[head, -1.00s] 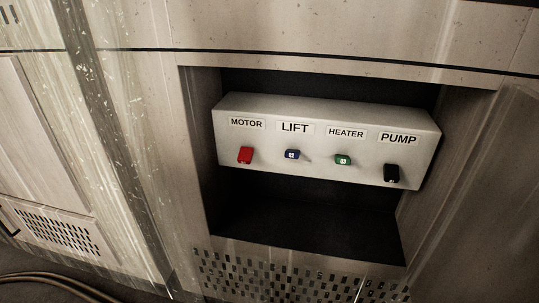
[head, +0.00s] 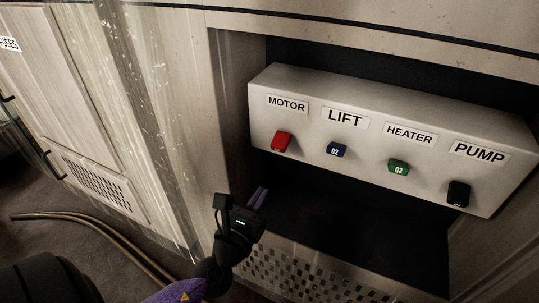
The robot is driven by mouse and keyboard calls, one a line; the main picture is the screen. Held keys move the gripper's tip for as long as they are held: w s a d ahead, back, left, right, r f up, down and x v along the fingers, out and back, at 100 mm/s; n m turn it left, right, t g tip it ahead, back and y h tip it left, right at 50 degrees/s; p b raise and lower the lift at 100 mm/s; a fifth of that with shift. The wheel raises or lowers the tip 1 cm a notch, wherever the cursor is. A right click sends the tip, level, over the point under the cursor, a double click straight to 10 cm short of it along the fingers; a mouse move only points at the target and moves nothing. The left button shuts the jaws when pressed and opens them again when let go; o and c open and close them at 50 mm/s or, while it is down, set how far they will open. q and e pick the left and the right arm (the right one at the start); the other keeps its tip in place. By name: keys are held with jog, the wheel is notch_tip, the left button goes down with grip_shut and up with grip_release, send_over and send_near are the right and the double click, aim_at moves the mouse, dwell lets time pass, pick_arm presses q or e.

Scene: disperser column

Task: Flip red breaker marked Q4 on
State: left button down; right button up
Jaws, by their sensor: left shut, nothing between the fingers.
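The red breaker (head: 282,142) sits under the MOTOR label at the left end of a pale grey box (head: 262,106) in a dark recess. I cannot read a mark on it, nor tell whether it is on or off. My left gripper (head: 259,196) is shut and empty, below and left of the red breaker and apart from it. Its fingers point up towards the box. My right gripper is not in view.
To the right sit a blue breaker (head: 337,149) under LIFT, a green one (head: 398,167) under HEATER and a black one (head: 458,194) under PUMP. The recess's left wall (head: 235,110) stands close to my left gripper. Cables (head: 100,232) lie on the floor.

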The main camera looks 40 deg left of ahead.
aim_at(281, 141)
pick_arm(q)
jog(key=f+x, duration=0.1)
jog(key=x, duration=0.8)
jog(key=r+p, duration=0.1)
jog(key=s+r+p, duration=0.1)
jog(key=r, duration=0.2)
jog(key=shift+s+d+r+p, duration=0.25)
jog(key=shift+s+r+p, duration=0.05)
jog(key=shift+p, duration=0.1)
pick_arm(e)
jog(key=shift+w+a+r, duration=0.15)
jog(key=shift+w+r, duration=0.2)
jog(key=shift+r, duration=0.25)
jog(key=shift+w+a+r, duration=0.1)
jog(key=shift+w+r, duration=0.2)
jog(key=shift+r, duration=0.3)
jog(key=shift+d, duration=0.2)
